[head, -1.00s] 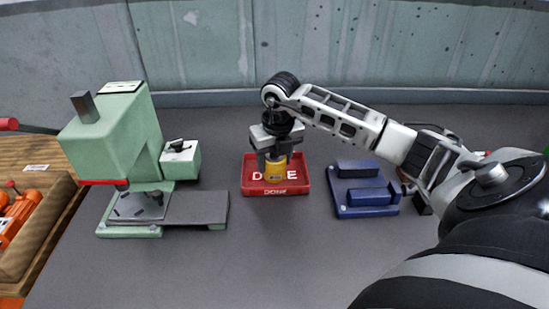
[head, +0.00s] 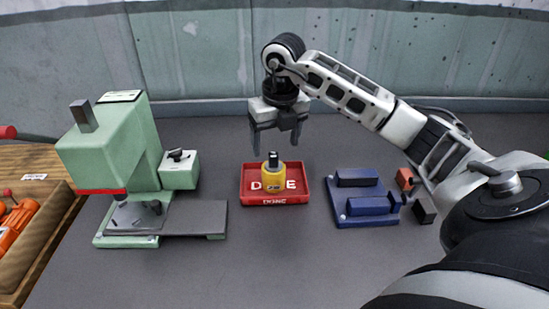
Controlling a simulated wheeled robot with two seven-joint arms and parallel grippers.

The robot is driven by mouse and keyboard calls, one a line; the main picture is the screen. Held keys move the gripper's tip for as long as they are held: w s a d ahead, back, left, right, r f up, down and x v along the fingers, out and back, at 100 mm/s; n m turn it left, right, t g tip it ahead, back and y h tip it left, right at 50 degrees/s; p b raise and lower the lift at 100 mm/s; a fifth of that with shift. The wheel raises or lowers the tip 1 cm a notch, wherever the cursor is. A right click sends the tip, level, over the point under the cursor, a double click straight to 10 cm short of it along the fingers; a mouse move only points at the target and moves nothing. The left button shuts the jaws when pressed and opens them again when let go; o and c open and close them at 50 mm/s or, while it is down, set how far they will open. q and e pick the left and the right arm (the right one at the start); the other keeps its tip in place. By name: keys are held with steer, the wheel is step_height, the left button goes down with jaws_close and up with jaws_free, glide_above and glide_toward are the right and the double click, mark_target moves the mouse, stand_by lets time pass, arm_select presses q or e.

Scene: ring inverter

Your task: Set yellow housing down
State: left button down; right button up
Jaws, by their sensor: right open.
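The yellow housing (head: 273,180) stands upright in the red tray marked DONE (head: 275,200), near its middle. A dark grey pin sticks up from the top of the housing. My right gripper (head: 276,145) is open and empty, above the housing and apart from it, with its fingers pointing down. My left gripper is not in view.
A green press (head: 120,150) with a grey plate (head: 195,218) stands to the left. A blue fixture (head: 368,206) sits right of the tray, with an orange block (head: 405,179) and a black block (head: 424,212) beside it. A wooden tray (head: 40,220) holds orange parts at far left.

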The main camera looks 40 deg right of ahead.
steer(key=r, duration=0.3)
steer(key=shift+s+a, duration=0.1)
steer(key=shift+s, duration=0.1)
steer(key=shift+f, duration=0.1)
stand_by(0.3)
